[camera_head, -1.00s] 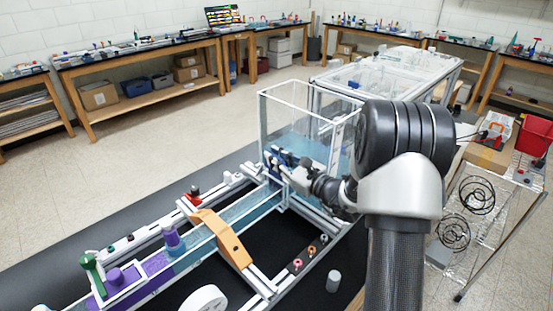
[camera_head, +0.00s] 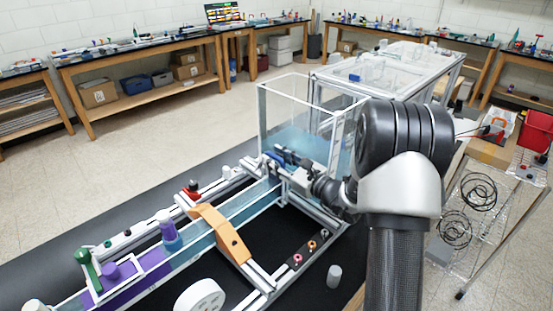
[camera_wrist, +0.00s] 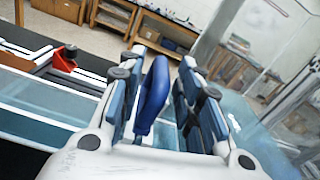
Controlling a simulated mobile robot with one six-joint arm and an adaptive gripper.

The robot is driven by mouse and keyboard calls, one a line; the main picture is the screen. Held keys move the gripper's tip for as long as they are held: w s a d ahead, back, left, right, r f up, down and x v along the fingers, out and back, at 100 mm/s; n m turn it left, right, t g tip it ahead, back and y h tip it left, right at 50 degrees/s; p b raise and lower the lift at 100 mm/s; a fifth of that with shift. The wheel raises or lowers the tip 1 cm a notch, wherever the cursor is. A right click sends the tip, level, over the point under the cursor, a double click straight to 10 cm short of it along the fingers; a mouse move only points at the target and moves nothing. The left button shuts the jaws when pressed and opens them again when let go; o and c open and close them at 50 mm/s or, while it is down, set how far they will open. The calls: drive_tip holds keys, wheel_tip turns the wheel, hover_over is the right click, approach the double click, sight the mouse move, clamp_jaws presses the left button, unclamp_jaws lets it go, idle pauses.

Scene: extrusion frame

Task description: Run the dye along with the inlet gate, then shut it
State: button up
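The inlet gate's blue handle (camera_wrist: 153,95) stands upright between the fingers of my gripper (camera_wrist: 165,100) in the wrist view. A gap shows between the handle and the right finger; contact on the left is unclear. In the head view my gripper (camera_head: 287,158) is at the channel's far end, by the clear tank, and mostly hides the gate. Purple dye (camera_head: 130,285) colours the near part of the water channel (camera_head: 235,208); the water nearer the gate is pale blue. A dye container (camera_head: 167,228), purple with a pale top, stands over the channel.
An orange bridge piece (camera_head: 228,238) straddles the channel. The clear tank (camera_head: 305,115) stands close behind my gripper. Wooden benches line the walls.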

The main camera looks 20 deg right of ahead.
drive_tip(key=shift+a+r, duration=0.1)
drive_tip(key=shift+r, duration=0.05)
drive_tip(key=v, duration=1.2)
idle(0.3)
